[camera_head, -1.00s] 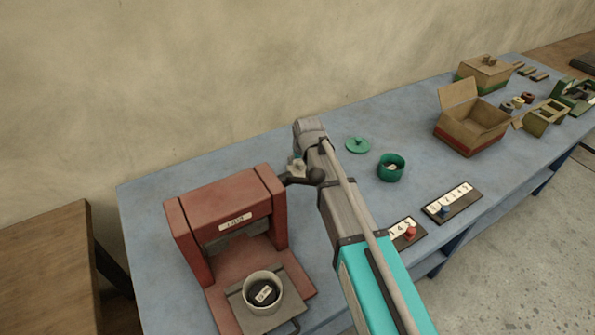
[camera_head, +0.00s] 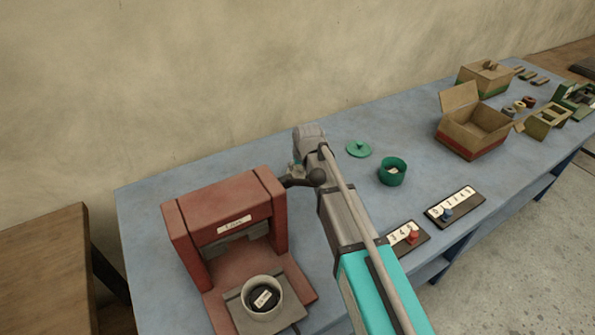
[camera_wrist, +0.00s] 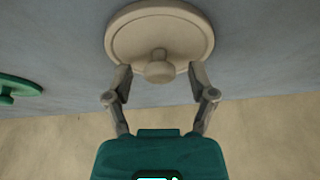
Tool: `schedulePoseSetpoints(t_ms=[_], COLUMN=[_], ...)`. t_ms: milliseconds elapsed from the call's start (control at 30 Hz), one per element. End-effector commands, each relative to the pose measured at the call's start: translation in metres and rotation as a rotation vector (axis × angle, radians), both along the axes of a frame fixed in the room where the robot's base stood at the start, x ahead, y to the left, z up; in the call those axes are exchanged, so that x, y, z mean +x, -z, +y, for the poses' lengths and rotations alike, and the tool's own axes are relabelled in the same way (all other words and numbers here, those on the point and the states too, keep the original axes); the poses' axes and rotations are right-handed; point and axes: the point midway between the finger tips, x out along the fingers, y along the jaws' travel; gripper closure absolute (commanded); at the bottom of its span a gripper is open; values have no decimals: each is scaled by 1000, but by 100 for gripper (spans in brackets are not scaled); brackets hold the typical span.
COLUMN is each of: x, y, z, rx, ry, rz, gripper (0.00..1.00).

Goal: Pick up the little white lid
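The little white lid (camera_wrist: 130,35) is a cream disc with a round knob, near the top of the wrist view. It lies on the blue-grey table top. My gripper (camera_wrist: 160,75) is open, with one finger on each side of the knob and a visible gap on both sides. The fingertips are close to the lid's near rim; I cannot tell whether they touch it. In the head view my arm hides the lid and the gripper's fingers.
A red press (camera_head: 228,205) stands left of my arm, with a white pot (camera_head: 277,294) on its plate. A green lid (camera_head: 358,149) and green pot (camera_head: 392,178) are right of my arm. Number boards (camera_head: 455,207), an open box (camera_head: 472,130) and the wall (camera_head: 250,80) are around.

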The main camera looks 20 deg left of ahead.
Motion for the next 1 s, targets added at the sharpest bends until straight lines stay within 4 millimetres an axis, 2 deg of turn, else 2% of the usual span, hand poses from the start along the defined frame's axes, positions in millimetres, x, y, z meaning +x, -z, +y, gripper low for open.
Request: schedulePoseSetpoints(t_ms=[33,300,333,733,1000], x=[0,0,0,1,1], y=[0,0,0,-2,-13], z=[0,0,0,-1,-1], rx=[0,0,0,0,0], ry=[0,1,0,1,1], rz=[0,0,0,0,0], gripper=[44,95,98,99,99])
